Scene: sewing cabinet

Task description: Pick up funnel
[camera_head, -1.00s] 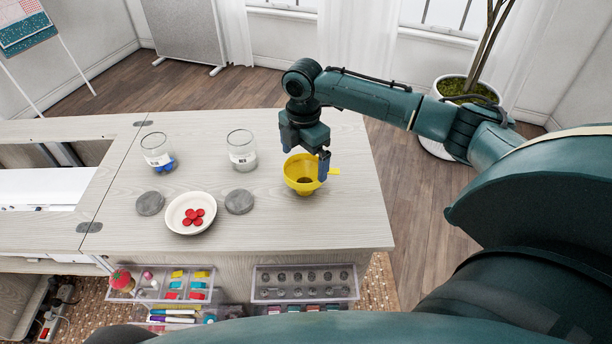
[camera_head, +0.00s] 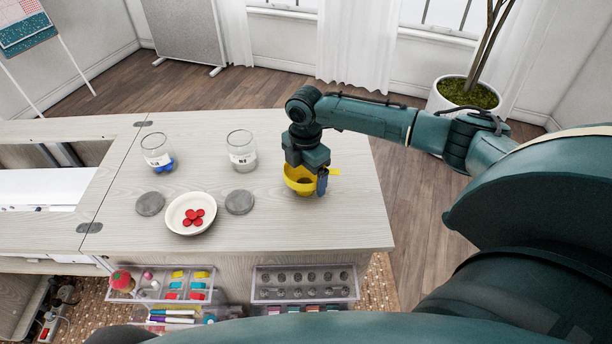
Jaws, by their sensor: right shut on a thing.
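The yellow funnel (camera_head: 298,184) is at the right part of the wooden cabinet top, mouth upward, with its tab pointing right. My right gripper (camera_head: 312,178) comes down over it from above and is shut on its right side wall. One blue finger shows outside the wall; the other is mostly hidden. I cannot tell whether the funnel's lower end touches the top. My left gripper is not in view.
Left of the funnel stand a glass jar (camera_head: 242,152) and a jar with blue items (camera_head: 157,154). Two grey lids (camera_head: 239,202) (camera_head: 150,204) flank a white bowl (camera_head: 175,218) of red pieces. Clear trays (camera_head: 305,295) hang at the front.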

